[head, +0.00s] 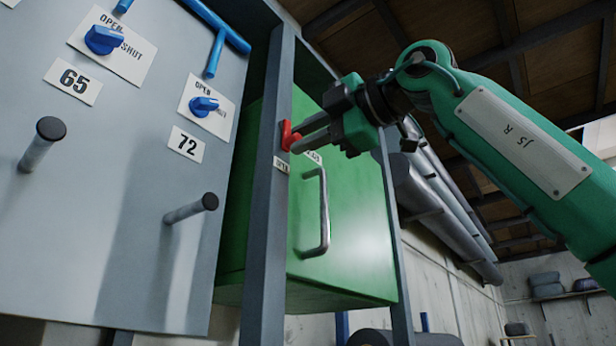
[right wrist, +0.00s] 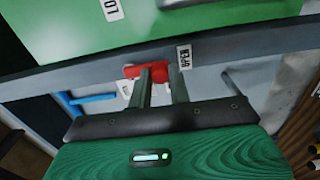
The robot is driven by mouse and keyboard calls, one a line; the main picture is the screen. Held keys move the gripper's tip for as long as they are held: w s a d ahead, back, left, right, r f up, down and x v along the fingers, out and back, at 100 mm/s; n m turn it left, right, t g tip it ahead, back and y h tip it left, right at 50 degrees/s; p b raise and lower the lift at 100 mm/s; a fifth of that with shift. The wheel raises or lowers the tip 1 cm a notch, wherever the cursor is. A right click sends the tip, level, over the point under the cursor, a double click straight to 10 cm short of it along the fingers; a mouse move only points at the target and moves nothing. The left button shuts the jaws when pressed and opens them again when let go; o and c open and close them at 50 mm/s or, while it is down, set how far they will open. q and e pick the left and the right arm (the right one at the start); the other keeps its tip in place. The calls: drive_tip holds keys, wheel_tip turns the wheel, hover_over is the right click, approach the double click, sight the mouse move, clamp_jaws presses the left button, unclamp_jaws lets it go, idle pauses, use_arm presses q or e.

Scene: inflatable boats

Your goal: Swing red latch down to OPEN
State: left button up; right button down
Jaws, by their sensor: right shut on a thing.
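The red latch (head: 286,134) is mounted on the dark grey post beside the green locker door (head: 340,215). My right gripper (head: 304,138) reaches in from the right, with its fingertips at the latch. In the right wrist view the latch (right wrist: 135,71) shows at the fingertips, and my right gripper (right wrist: 160,72) is shut on it. An OPEN label (head: 282,164) is on the post just below the latch; it also shows in the wrist view (right wrist: 184,58). A second, partly hidden label (head: 315,157) is on the green door. My left gripper is not in view.
A metal handle (head: 322,212) stands out from the green door below my gripper. The grey panel at left has blue knobs (head: 104,40), a blue T-handle (head: 217,48) and protruding pegs (head: 190,208). Grey pipes (head: 440,205) run along the wall behind.

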drive_tip(key=c, duration=1.3)
unclamp_jaws()
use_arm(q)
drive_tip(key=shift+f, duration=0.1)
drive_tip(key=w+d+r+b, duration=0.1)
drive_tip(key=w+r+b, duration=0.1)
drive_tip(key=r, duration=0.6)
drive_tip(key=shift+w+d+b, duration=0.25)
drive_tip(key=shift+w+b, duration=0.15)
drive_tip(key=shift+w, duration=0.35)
use_arm(e)
drive_tip(key=v, duration=1.3)
drive_tip(key=shift+s+d, duration=0.2)
drive_tip(key=shift+d, duration=0.1)
